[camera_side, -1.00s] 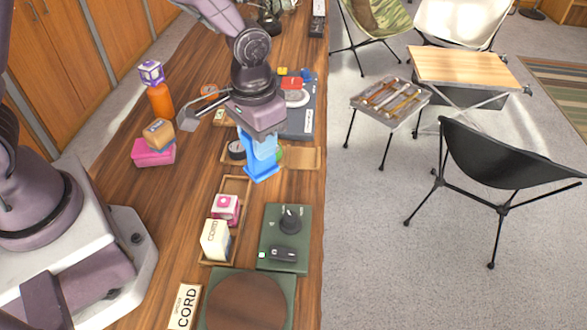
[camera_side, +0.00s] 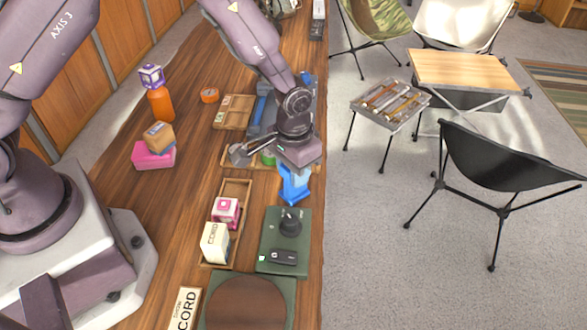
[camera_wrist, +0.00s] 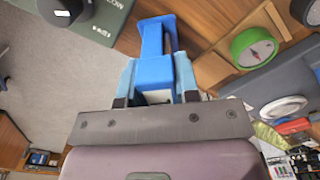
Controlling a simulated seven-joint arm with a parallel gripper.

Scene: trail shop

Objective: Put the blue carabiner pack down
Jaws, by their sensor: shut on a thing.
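The blue carabiner pack (camera_side: 293,196) is held in my gripper (camera_side: 294,181), near the counter's right edge and just behind the green board (camera_side: 270,240). In the wrist view the pack (camera_wrist: 153,44) shows as a blue block between the two light blue fingers of my gripper (camera_wrist: 155,76), which are shut on it. My wrist and fingers hide its upper part in the side view. I cannot tell whether its bottom touches the counter.
A dark knob (camera_side: 290,222) and a small dark item (camera_side: 283,256) are on the green board. A wooden tray (camera_side: 236,190) with boxes stands to its left. A green round dial (camera_wrist: 254,47) lies close by in the wrist view. The counter's right edge is near.

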